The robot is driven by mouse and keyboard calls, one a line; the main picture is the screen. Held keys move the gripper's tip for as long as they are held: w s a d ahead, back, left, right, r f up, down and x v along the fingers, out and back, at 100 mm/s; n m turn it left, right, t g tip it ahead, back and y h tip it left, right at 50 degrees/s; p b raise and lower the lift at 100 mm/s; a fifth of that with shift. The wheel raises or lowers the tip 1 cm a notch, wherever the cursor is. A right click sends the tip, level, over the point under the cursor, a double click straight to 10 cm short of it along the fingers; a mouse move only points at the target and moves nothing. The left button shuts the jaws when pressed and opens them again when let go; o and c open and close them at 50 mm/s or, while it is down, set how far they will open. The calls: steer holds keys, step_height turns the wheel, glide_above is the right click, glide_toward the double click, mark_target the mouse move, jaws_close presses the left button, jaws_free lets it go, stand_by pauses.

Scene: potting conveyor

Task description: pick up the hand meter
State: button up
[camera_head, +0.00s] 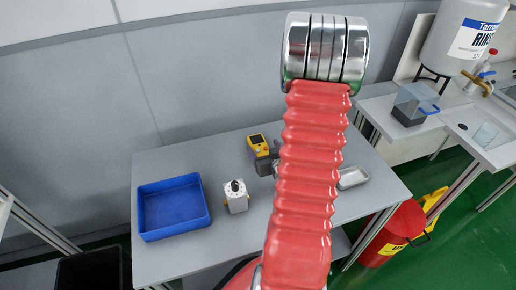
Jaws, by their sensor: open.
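The hand meter (257,142) is a small yellow device with a dark display, near the back middle of the grey table. Its right side is close to my red arm sleeve, which crosses in front of that part of the table. Dark grey parts (265,167) show just below and right of the meter, partly behind the sleeve; I cannot tell whether they belong to it or to something else. My gripper cannot be made out; my arm hides the area behind it.
A blue tray (174,232) stands at the table's left. A white box with a black knob (236,197) stands between it and the meter. A metal dish (353,178) is right of my arm. Bare table (190,160) lies behind the tray. A red bin (397,236) stands on the floor.

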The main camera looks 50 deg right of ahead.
mark_target(257, 142)
steer(key=shift+w, duration=0.1)
steer(key=shift+x, duration=1.1)
steer(key=shift+a+x, duration=0.2)
steer(key=shift+x, duration=2.4)
steer(key=shift+w, duration=0.1)
steer(key=c, duration=1.3)
steer(key=shift+r, duration=5)
